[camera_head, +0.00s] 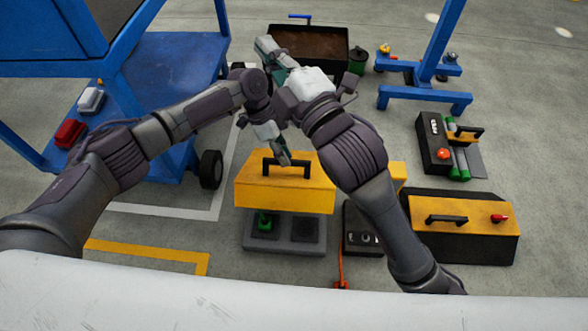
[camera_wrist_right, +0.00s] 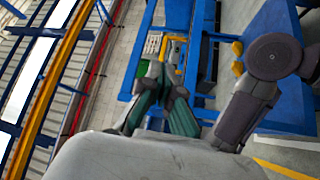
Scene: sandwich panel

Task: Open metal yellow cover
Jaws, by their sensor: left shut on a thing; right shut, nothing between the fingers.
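A yellow metal cover (camera_head: 285,195) with a black handle (camera_head: 268,166) is tilted up over a grey base box (camera_head: 318,243) in the head view. Its front edge is raised, and a green part (camera_head: 264,222) shows inside the base. My left gripper (camera_head: 283,156) is at the handle and shut on it; the fingertips are small in the picture. My right gripper (camera_head: 268,47) is shut and empty, above and behind the cover near a brown-topped black box. Its fingers also show in the right wrist view (camera_wrist_right: 163,84). My right forearm hides part of the area right of the cover.
A black and yellow toolbox (camera_head: 465,215) lies to the right. A black control box (camera_head: 360,238) with an orange cable stands beside the base. A brown-topped black box (camera_head: 315,46) is behind. A blue cart (camera_head: 165,75) stands left, and a blue stand (camera_head: 425,95) at back right.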

